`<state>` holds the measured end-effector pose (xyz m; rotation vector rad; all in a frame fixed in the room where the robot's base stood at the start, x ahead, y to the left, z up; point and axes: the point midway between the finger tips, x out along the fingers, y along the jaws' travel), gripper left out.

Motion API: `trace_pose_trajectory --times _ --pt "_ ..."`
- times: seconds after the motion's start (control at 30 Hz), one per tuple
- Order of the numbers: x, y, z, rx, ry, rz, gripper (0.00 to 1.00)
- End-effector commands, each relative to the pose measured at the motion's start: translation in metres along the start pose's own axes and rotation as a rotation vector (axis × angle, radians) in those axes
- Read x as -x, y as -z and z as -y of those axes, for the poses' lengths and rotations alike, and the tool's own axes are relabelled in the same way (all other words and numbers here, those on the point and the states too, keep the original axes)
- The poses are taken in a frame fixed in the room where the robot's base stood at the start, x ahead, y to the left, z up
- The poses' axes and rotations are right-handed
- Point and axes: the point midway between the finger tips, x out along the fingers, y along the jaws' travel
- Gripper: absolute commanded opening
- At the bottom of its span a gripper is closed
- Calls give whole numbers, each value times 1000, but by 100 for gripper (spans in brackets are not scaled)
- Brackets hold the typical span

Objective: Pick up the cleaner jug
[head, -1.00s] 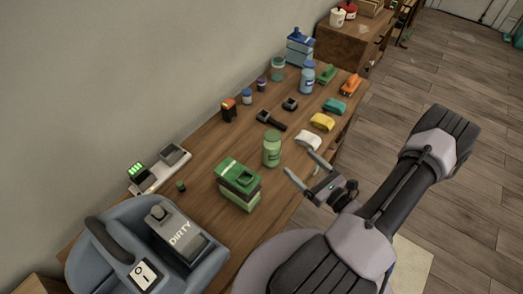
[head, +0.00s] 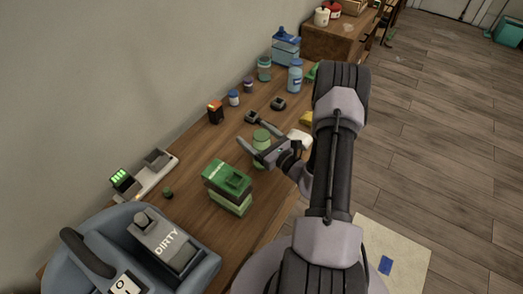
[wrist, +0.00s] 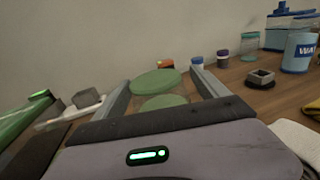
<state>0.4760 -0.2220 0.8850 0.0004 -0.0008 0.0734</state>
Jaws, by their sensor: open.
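A green jar (head: 260,136) with a lighter green body stands on the wooden table, partly hidden by my gripper (head: 251,132). My gripper is open and holds nothing. No cleaner label is readable, so I cannot tell whether this jar is the cleaner jug. A blue jug-like container (head: 286,46) stands at the table's far end, beside a blue bottle (head: 295,76) whose label starts "WA" in the wrist view.
Green boxes (head: 227,187) stand close in front of the jar. A white item (head: 298,138) lies just right of it, and a black tool (head: 252,117) behind. The wall runs along the left.

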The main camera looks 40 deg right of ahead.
Motion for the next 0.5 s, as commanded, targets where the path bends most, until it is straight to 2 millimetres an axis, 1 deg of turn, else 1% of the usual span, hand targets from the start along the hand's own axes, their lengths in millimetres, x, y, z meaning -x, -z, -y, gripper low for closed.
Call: trace_pose_trajectory --times 0.07,0.1,0.17,0.3,0.37,0.4,0.47,0.5 --pt "0 0 0 0 0 0 82" --pt "0 0 0 0 0 0 74" --pt "0 0 0 0 0 0 62" --pt "1 0 0 0 0 -1 34" --pt "1 0 0 0 0 -1 23" --pt "1 0 0 0 0 -1 15" --pt "1 0 0 0 0 -1 3" --pt "1 0 0 0 0 -1 0"
